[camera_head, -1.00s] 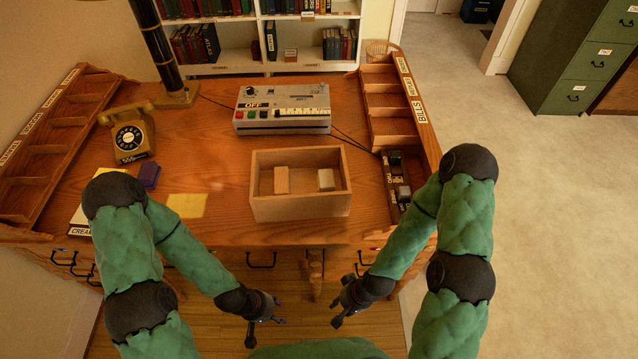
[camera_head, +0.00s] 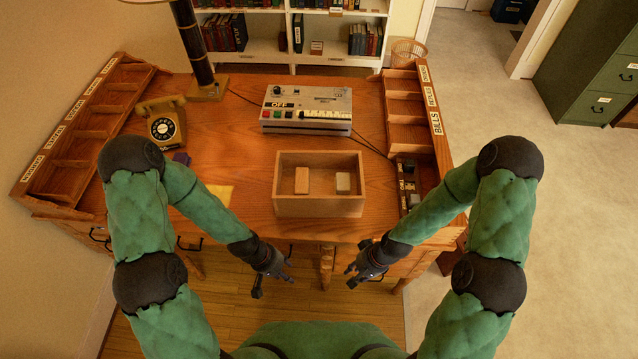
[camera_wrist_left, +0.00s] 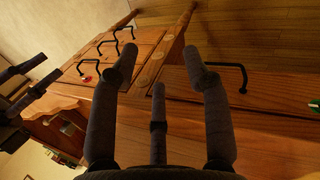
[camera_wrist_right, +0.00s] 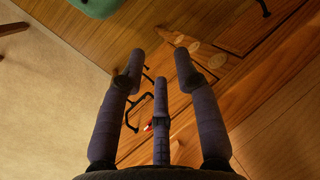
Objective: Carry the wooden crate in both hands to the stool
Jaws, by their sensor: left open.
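The wooden crate (camera_head: 318,207) sits upright on the desk near its front edge. It is open-topped and holds a tan wooden block (camera_head: 301,180) and a pale grey block (camera_head: 343,183). My left gripper (camera_head: 272,281) is in front of the desk, to the lower left of the crate and apart from it. Its fingers (camera_wrist_left: 160,75) are spread and empty in the left wrist view. My right gripper (camera_head: 354,274) is in front of the desk, to the lower right of the crate. Its fingers (camera_wrist_right: 160,70) are spread and empty in the right wrist view. I see no stool.
On the desk (camera_head: 236,150) are a grey machine labelled OFF (camera_head: 306,109), a yellow telephone (camera_head: 162,125) and a lamp post (camera_head: 194,50). Pigeonhole racks stand at left (camera_head: 75,140) and right (camera_head: 408,110). Open carpet (camera_head: 560,170) lies to the right, by a green cabinet (camera_head: 590,70).

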